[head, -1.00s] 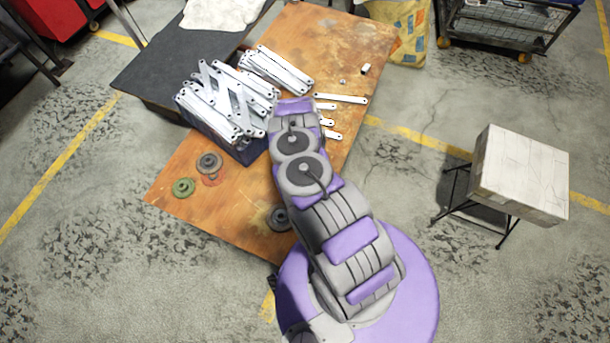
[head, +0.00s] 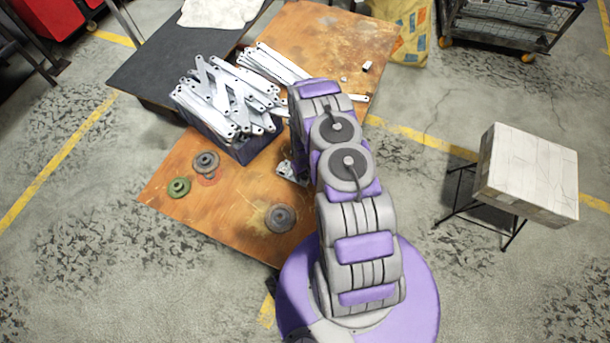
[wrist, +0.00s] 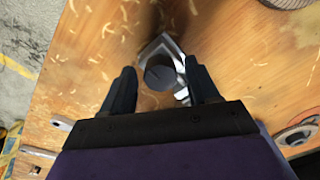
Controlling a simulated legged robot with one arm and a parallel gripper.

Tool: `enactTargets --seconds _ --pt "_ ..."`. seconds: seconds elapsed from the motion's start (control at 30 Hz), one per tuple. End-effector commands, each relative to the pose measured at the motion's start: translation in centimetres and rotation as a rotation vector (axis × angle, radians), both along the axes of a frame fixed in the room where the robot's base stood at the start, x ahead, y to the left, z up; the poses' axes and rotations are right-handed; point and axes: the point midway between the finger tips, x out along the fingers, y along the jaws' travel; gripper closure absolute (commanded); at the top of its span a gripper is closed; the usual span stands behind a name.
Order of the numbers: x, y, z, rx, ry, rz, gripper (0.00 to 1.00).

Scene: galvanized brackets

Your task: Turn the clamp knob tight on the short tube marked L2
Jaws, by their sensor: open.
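In the wrist view, a dark round knob (wrist: 160,75) sits on a shiny metal fitting (wrist: 172,47) on the wooden table. My gripper (wrist: 161,78) is open, with one dark finger on each side of the knob. Gaps show between the fingers and the knob; whether either touches it lower down I cannot tell. No L2 marking can be read, and no tube is clear to me. In the head view, a small metal piece (head: 287,171) shows just left of my arm, which hides my gripper.
A dark blue crate (head: 243,150) full of pale metal brackets (head: 225,95) stands left of my arm. Grey discs (head: 281,217) (head: 206,162) and a green disc (head: 179,187) lie on the table (head: 240,200). A pale block on a stand (head: 528,170) is at the right.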

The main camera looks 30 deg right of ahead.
Motion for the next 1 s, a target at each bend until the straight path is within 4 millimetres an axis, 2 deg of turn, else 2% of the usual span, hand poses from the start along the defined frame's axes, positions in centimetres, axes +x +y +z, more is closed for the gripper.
enactTargets --seconds 0.2,0.77,1.0 --pt "-0.05 0.02 0.14 0.001 0.001 0.099 0.4" --pt "-0.01 0.05 0.08 0.0 0.0 0.095 0.4" --pt "-0.02 0.05 0.06 0.0 0.001 0.094 0.62"
